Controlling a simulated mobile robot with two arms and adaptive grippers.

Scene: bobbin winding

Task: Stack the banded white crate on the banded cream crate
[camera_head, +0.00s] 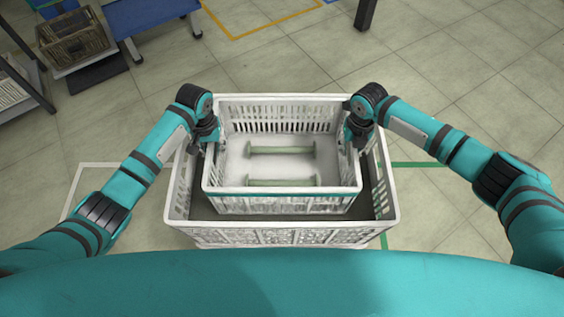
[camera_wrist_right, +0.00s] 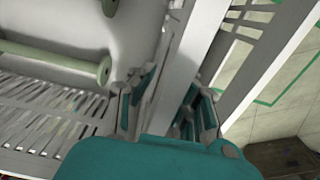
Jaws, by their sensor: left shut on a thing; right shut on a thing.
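The banded white crate (camera_head: 284,202) has a teal band along its near rim and holds two pale green bobbins (camera_head: 281,151). It is level above or partly inside a larger pale crate (camera_head: 290,236), which I take for the cream crate. I cannot tell whether they touch, and no band shows on the larger crate. My left gripper (camera_head: 210,142) is shut on the white crate's left wall. My right gripper (camera_head: 354,142) is shut on its right wall; the right wrist view shows the fingers (camera_wrist_right: 163,100) on both sides of that wall.
A wooden crate (camera_head: 75,45) on a low stand and a blue cart (camera_head: 150,14) are at the back left. A shelf (camera_head: 18,85) stands at the left edge. White and green floor lines (camera_head: 415,164) run beside the crates. The floor to the right is clear.

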